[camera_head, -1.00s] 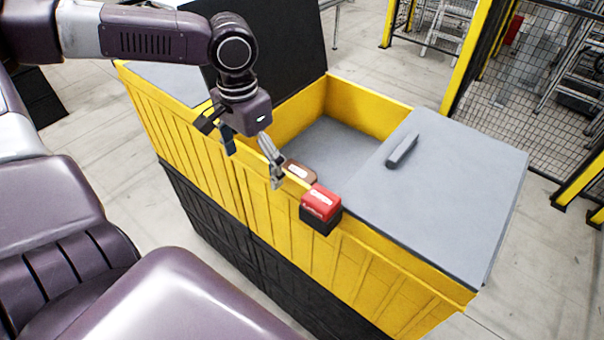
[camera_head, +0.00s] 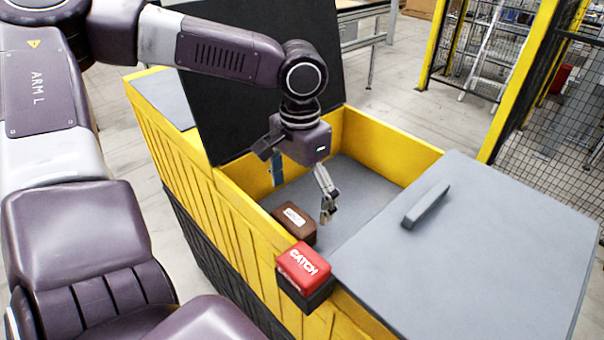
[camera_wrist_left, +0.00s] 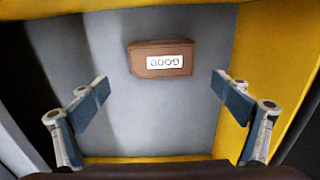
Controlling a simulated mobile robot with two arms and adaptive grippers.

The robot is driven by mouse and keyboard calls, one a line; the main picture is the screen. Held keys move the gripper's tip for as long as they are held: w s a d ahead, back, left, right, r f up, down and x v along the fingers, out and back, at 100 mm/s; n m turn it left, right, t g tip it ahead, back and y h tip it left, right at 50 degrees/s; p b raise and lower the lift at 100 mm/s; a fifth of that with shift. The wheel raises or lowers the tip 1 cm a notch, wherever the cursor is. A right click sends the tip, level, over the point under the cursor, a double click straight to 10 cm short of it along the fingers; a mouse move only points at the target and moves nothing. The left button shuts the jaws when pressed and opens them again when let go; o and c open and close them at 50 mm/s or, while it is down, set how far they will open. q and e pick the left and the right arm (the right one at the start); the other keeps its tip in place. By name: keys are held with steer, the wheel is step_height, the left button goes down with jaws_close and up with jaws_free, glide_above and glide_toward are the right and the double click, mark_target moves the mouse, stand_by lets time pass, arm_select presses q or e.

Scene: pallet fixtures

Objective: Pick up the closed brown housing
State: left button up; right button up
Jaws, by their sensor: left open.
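The closed brown housing (camera_head: 295,223) lies inside the yellow bin, close to the wall nearest me. It has a white label and also shows in the left wrist view (camera_wrist_left: 160,60), where the label appears upside down and reads "GOOD". My left gripper (camera_head: 302,196) is open and empty above the bin opening, apart from the housing. In the left wrist view its two fingers (camera_wrist_left: 160,108) are spread wide, with the housing seen between and beyond them. My right gripper is not in view.
A red box marked CATCH with a dark base (camera_head: 305,268) sits at the near rim of the yellow bin (camera_head: 385,150). A grey lid with a handle (camera_head: 470,250) covers the right part. A raised black panel (camera_head: 240,110) stands behind the left arm. The grey floor inside is mostly clear.

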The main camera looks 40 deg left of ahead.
mark_target(295, 219)
arm_select(q)
steer(key=f, duration=0.2)
steer(key=s+f, duration=0.1)
steer(key=f, duration=0.3)
steer(key=shift+s+a+f+p, duration=0.15)
steer(key=shift+s+a+p, duration=0.1)
steer(key=shift+p, duration=0.15)
steer(key=shift+w+f, duration=0.15)
steer(key=shift+f, duration=0.45)
steer(key=shift+c, duration=0.5)
steer(key=c, duration=1.3)
